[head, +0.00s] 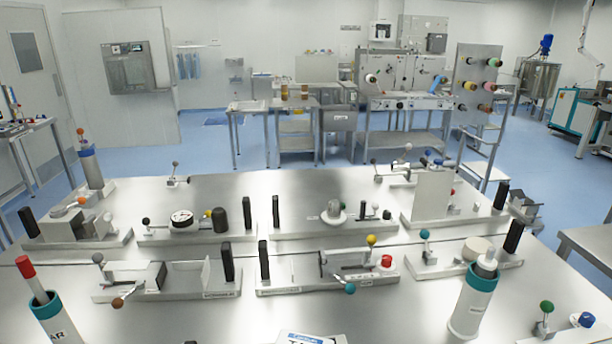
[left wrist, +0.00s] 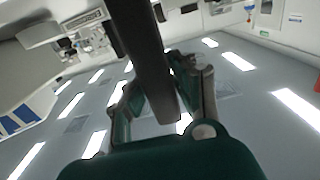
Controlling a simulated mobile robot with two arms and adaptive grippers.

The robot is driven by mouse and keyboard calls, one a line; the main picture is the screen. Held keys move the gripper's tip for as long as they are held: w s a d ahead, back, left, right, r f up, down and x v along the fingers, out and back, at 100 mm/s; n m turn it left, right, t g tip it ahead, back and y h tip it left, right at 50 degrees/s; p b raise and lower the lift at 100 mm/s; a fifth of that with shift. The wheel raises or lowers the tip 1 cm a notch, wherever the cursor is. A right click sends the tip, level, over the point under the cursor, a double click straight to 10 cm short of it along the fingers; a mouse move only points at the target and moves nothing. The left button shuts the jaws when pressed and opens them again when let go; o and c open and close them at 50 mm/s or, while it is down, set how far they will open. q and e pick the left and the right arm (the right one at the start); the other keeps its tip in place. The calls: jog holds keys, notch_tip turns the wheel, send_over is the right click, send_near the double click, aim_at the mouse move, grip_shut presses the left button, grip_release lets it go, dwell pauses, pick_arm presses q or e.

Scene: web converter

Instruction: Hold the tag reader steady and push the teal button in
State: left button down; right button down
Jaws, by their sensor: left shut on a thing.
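In the left wrist view my left gripper (left wrist: 165,105) has its green and grey fingers closed on a long dark bar (left wrist: 145,50) that runs up out of the picture. I cannot tell whether this bar belongs to the tag reader. In the head view neither gripper shows. A white and blue labelled object (head: 308,338) is cut off at the bottom edge, its lettering starting "TA". I cannot tell which thing is the teal button. A teal ball knob (head: 350,288) is on the front middle fixture, and another teal knob (head: 424,233) is on the front right fixture.
Several fixtures with black upright posts stand in two rows on the steel table (head: 200,315). Teal-banded cylinders stand at front left (head: 46,308) and front right (head: 478,284). A green knob (head: 546,307) and blue knob (head: 586,320) are at lower right. The near middle tabletop is mostly bare.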

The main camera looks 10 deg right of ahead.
pick_arm(q)
jog(key=shift+f, duration=0.15)
dwell(0.3)
jog(key=c, duration=1)
grip_release()
jog(key=s, duration=1.2)
jog(key=shift+d, duration=0.1)
